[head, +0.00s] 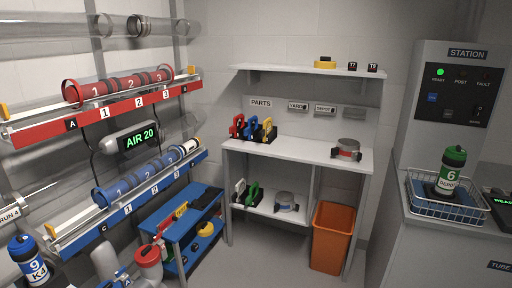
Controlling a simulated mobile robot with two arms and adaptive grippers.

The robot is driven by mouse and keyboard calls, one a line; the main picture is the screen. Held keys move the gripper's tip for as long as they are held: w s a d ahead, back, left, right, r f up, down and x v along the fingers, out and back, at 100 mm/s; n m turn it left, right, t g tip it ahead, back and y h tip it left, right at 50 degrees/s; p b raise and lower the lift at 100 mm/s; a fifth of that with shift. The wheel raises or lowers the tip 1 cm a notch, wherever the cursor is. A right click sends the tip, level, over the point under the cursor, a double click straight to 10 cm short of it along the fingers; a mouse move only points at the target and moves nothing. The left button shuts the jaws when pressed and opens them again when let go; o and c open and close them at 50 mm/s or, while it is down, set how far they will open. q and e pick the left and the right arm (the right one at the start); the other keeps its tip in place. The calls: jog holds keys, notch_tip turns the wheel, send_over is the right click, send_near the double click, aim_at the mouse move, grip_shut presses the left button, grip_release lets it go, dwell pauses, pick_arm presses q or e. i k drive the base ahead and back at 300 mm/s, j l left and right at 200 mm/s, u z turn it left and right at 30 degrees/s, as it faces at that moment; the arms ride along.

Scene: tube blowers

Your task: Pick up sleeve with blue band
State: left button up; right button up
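A grey sleeve with what looks like a blue band (286,202) stands on the lower shelf of the workbench, below the bench top and towards its middle. It is small in the head view, and its band is hard to make out. A similar grey sleeve with a red band (347,149) stands on the bench top at the right. Neither of my grippers shows in the head view.
Red, blue and yellow parts (252,129) stand on the bench top (300,150). Green and white parts (246,193) sit left of the blue-banded sleeve. An orange bin (331,238) stands right of the shelf. A blue cart (185,225) stands left of the bench.

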aim_at(283, 203)
jog(key=i, duration=1.25)
jog(key=i+j+z, duration=0.1)
jog(key=i, duration=1.1)
